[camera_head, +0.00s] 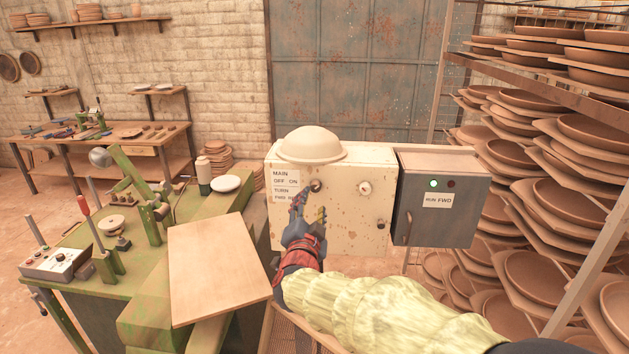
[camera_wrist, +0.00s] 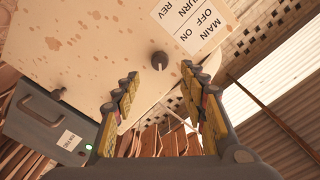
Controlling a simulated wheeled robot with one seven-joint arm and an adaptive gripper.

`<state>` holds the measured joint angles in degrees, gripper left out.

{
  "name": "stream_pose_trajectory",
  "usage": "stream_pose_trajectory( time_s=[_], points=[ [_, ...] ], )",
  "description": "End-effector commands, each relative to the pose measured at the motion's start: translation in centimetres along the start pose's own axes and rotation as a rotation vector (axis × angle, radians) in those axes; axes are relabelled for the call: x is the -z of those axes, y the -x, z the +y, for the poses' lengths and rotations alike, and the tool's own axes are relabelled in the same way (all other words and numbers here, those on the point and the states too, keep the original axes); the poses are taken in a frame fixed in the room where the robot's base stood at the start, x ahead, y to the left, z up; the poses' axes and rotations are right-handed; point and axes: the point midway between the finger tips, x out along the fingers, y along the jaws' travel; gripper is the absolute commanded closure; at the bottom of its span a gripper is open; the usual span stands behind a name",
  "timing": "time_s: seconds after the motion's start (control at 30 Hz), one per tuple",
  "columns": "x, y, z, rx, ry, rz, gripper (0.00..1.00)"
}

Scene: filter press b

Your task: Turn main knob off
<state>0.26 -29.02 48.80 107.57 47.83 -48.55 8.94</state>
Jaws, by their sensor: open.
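The main knob (camera_head: 316,186) is a small dark round knob on the front of a rust-spotted cream control box (camera_head: 345,225). It also shows in the wrist view (camera_wrist: 159,60), with a pale pointer mark. A white label (camera_head: 285,187) reading MAIN, OFF, ON is beside it; the label appears rotated in the wrist view (camera_wrist: 195,20). My gripper (camera_head: 301,203) is in front of the box, close to the knob. In the wrist view my gripper (camera_wrist: 160,72) has its fingers apart and empty, with the knob framed between the tips. Contact is not visible.
A pale dome (camera_head: 311,143) sits on top. A green bench (camera_head: 100,245) with a board is left; racks of brown plates (camera_head: 545,150) stand right.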

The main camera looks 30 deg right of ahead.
Motion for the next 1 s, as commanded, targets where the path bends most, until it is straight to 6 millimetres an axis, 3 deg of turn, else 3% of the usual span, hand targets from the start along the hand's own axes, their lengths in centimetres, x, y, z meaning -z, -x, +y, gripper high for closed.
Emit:
stream_pose_trajectory(
  time_s=[0.5,0.9,1.0],
  points=[
    [0.1,-6.8,0.1,-0.001,0.0,0.002,0.58],
    [0.0,-7.5,0.0,0.001,0.0,0.002,0.58],
    [0.0,-7.5,0.0,0.001,0.0,0.001,0.63]
  ],
)
